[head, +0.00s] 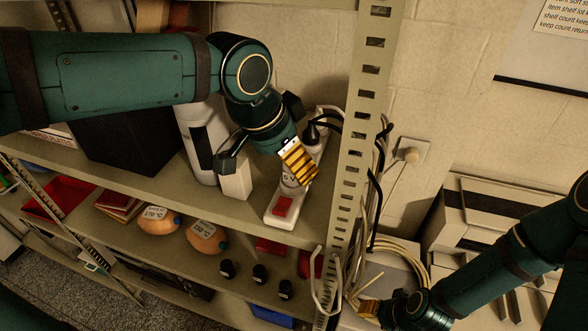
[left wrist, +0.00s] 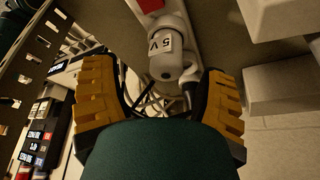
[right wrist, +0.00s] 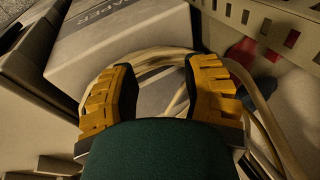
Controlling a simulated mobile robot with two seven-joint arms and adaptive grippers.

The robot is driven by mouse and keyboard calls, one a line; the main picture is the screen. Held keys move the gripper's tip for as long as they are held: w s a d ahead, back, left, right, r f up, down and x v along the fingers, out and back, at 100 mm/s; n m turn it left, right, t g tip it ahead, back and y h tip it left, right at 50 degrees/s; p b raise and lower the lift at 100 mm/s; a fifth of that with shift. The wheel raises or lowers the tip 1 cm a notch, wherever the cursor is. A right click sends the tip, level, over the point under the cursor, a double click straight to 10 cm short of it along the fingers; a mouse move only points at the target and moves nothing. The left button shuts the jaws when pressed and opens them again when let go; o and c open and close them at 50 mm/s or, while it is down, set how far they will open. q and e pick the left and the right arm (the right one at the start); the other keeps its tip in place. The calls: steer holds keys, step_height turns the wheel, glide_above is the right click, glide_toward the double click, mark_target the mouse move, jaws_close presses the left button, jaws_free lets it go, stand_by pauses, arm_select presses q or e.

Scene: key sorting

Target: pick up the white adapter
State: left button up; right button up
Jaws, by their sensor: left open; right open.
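The white adapter (head: 289,183), a rounded block marked "5 V", sits on a white power strip (head: 271,217) with a red switch on the upper shelf. My left gripper (head: 270,168) is open above it, its yellow-ribbed finger partly covering the adapter. In the left wrist view the adapter (left wrist: 172,62) shows between and just beyond the two open fingertips (left wrist: 163,76), apart from them. My right gripper (head: 377,306) is open and empty at the lower right, over coiled cable; its open fingers (right wrist: 160,72) fill the right wrist view.
A perforated shelf post (head: 351,160) stands right of the strip. A black plug (head: 312,132) is at the strip's far end. A small white box (head: 236,181) and a white upright device (head: 197,130) stand to the left. Pale coiled cable (right wrist: 150,60) lies by the right gripper.

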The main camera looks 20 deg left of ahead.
mark_target(289, 180)
arm_select(q)
steer(key=x, duration=0.5)
steer(key=shift+w+a, duration=0.15)
steer(key=shift+a, duration=0.25)
jaws_close()
